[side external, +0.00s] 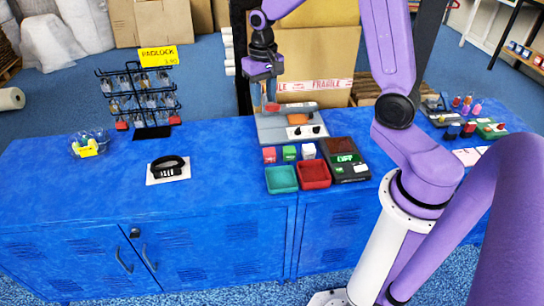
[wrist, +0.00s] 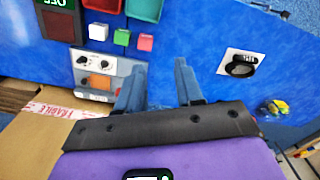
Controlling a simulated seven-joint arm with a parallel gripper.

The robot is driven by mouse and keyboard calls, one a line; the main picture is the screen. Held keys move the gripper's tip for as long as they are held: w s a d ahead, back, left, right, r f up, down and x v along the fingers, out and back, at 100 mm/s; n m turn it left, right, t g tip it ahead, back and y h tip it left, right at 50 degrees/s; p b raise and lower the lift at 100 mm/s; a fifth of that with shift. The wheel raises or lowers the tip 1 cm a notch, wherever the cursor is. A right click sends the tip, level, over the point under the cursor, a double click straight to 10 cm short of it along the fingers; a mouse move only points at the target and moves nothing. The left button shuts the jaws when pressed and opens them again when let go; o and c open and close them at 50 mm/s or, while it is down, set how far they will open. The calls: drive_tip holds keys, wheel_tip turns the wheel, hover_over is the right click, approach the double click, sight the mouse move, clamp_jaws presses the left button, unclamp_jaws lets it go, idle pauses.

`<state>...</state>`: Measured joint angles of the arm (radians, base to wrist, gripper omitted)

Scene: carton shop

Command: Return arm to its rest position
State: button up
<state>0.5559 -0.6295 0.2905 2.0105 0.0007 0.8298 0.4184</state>
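My gripper (side external: 271,98) hangs over the back part of the blue cabinet top, above a grey machine (side external: 275,130) with knobs and an orange part. In the wrist view my gripper (wrist: 160,82) shows its two blue-grey fingers apart, with only blue surface between them. Nothing is held. My purple arm bends up from its white base at the right of the side view.
On the cabinet top (side external: 100,195) are a teal tray (side external: 282,188), a red tray (side external: 313,185), small cubes, a dark device (side external: 346,158), a black band (side external: 167,167) on a white card, and a padlock rack (side external: 140,98). Cartons (side external: 305,60) stand behind.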

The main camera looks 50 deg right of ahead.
drive_tip(key=s+a+r+n, duration=0.1)
drive_tip(key=s+a+n, duration=0.2)
drive_tip(key=s, duration=0.6)
drive_tip(key=s+a+r+n, duration=0.1)
drive_tip(key=s+a+n, duration=0.2)
drive_tip(key=s+n, duration=0.5)
drive_tip(key=s+a+r+n, duration=0.1)
drive_tip(key=s+a+n, duration=0.3)
drive_tip(key=s, duration=0.7)
drive_tip(key=shift+r+n, duration=0.4)
drive_tip(key=shift+n, duration=0.4)
drive_tip(key=shift+w, duration=0.15)
